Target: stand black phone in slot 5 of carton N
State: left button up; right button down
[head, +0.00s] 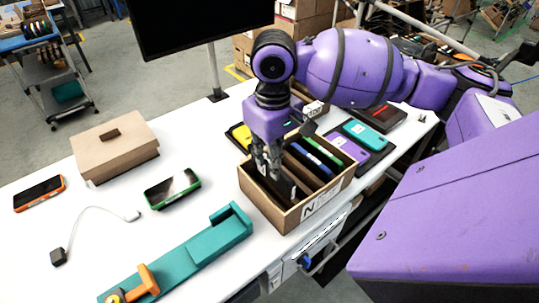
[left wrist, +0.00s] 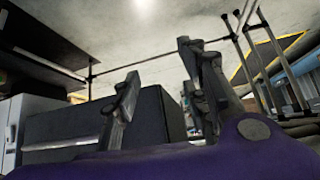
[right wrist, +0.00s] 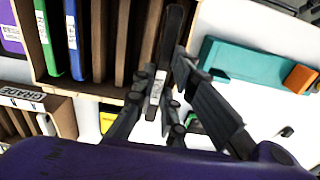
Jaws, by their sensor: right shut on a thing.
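Carton N (head: 270,211) is an open wooden box with dividers and an N label, right of the table's middle. A blue phone and a green phone stand in its slots on the right side. My right gripper (head: 272,170) reaches down over the carton's left part, shut on the black phone (head: 286,188). In the right wrist view the phone (right wrist: 174,28) is a dark upright slab between the fingertips, at the carton's end slot beside bare dividers. How deep it sits I cannot tell. My left gripper (left wrist: 163,95) shows only in its wrist view, fingers apart and empty.
A teal holder (head: 185,262) with an orange part lies in front. A green-rimmed phone (head: 172,189), an orange-rimmed phone (head: 39,193), a cable and a cardboard box (head: 115,150) lie left.

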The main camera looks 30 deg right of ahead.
aim_at(272, 179)
jog(key=shift+f+b, duration=0.55)
jog(key=shift+f, duration=0.3)
jog(key=shift+f+b, duration=0.25)
jog(key=shift+b, duration=0.05)
jog(key=shift+f, duration=1.7)
pick_arm(q)
jog(key=shift+a+f, duration=0.1)
jog(key=shift+f, duration=0.75)
pick_arm(e)
jog(key=shift+f, duration=0.35)
pick_arm(q)
jog(key=shift+w+r, duration=0.3)
jog(key=shift+w, duration=0.05)
jog(key=shift+w+r, duration=0.15)
jog(key=shift+r, duration=0.05)
pick_arm(e)
jog(key=shift+f, duration=0.2)
pick_arm(q)
jog(key=shift+f, duration=0.1)
pick_arm(e)
jog(key=shift+f, duration=0.1)
